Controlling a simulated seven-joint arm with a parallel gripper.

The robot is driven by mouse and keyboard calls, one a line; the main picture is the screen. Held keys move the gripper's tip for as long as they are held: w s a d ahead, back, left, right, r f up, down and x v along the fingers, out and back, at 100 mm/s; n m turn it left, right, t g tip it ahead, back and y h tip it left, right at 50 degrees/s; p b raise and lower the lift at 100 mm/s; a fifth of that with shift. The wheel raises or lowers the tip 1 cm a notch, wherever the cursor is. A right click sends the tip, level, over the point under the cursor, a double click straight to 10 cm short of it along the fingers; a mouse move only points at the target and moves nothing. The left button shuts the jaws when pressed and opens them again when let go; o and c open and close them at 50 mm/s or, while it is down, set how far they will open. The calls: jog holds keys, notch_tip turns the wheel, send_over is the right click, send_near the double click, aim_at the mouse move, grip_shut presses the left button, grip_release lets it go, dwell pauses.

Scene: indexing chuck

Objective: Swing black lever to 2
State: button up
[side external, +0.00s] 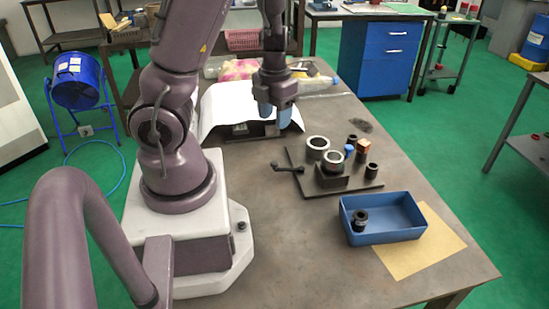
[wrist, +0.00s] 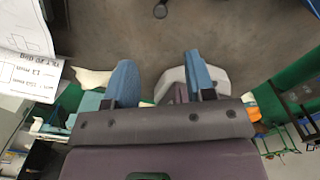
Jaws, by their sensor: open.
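The black lever (side external: 288,169) sticks out to the left from the indexing chuck (side external: 333,173), with its knob at the outer end. The chuck is a dark block with a grey ring on top, standing on a dark plate. My gripper (side external: 275,114) is open and empty, above and behind the lever, near the white sheet, and apart from the lever. Its two blue fingers also show spread in the wrist view (wrist: 160,78). No number marks are readable.
A blue tray (side external: 398,217) with a black part stands in front on tan paper (side external: 425,262). Bare table lies left of the lever.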

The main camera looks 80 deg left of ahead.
aim_at(274, 162)
jog(key=shift+n, duration=0.3)
notch_tip(274, 162, down, 13)
jog(key=shift+r, duration=0.1)
dwell(0.4)
grip_shut()
